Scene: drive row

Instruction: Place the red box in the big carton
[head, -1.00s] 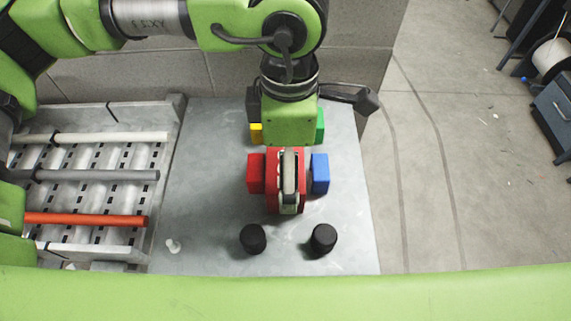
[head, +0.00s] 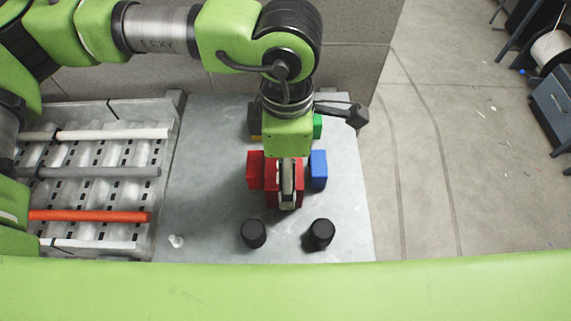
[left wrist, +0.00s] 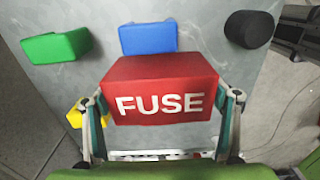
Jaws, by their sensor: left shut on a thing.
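The red box (head: 271,185) is under my left gripper (head: 287,198) on or just above the grey table; I cannot tell if it touches the tabletop. In the left wrist view the red box (left wrist: 165,80) shows white "FUSE" lettering and sits between the two fingers of the left gripper (left wrist: 163,112), which are shut on its sides. Part of the box is hidden by the gripper in the head view. No big carton shows in either view. My right gripper is not in view.
On the grey table (head: 205,200), another red block (head: 255,169) is close left of the box and a blue block (head: 318,169) close right. Green (head: 317,126) and yellow (left wrist: 75,116) blocks lie behind. Two black knobs (head: 254,234) (head: 319,234) stand in front. A rod rack (head: 90,190) is left.

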